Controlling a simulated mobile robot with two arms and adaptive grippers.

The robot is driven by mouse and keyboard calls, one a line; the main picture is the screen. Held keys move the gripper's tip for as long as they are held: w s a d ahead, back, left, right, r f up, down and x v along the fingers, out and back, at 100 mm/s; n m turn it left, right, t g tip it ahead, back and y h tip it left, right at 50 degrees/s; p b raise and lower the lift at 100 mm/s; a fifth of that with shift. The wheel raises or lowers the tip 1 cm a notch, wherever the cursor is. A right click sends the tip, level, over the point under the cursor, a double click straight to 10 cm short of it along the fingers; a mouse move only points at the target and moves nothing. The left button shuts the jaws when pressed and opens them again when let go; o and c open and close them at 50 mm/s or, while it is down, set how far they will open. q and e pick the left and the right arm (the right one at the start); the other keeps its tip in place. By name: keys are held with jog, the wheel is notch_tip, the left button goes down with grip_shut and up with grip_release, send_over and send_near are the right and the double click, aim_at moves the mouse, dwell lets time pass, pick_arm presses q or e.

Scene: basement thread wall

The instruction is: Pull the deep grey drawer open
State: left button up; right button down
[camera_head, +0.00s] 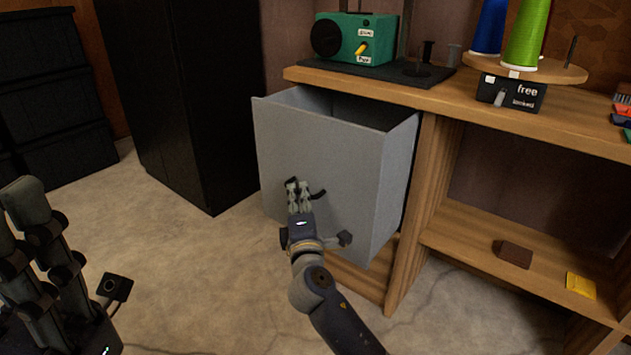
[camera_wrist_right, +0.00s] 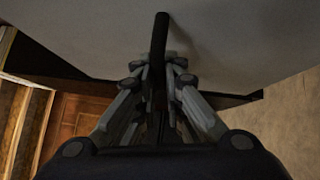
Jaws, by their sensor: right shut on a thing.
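The deep grey drawer (camera_head: 345,145) stands pulled out of the wooden bench, its open top showing an inside that looks empty where I can see it. Its dark bar handle (camera_head: 318,194) is on the front face, partly covered by my right gripper. My right gripper (camera_head: 298,186) is shut on the handle. In the right wrist view the dark handle (camera_wrist_right: 160,45) runs between the fingers (camera_wrist_right: 157,72), against the pale drawer front. My left gripper (camera_head: 30,215) is at the lower left, well apart from the drawer; its opening cannot be judged.
The wooden bench (camera_head: 560,105) carries a green device (camera_head: 353,38) and thread spools (camera_head: 528,35). Its lower shelf (camera_head: 470,238) holds a brown block (camera_head: 514,254) and a yellow packet (camera_head: 581,285). A black cabinet (camera_head: 185,100) stands left of the drawer. The floor (camera_head: 190,265) in front is mostly clear.

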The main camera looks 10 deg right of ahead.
jog(key=shift+s+a, duration=0.9)
jog(key=shift+a, duration=0.25)
jog(key=shift+s+a, duration=0.9)
jog(key=shift+a, duration=0.25)
jog(key=c, duration=1.7)
grip_release()
jog(key=s, duration=0.4)
jog(key=s+a+f, duration=0.1)
jog(key=s, duration=0.7)
jog(key=shift+a+f, duration=0.15)
jog(key=shift+f, duration=0.2)
jog(key=shift+w, duration=0.1)
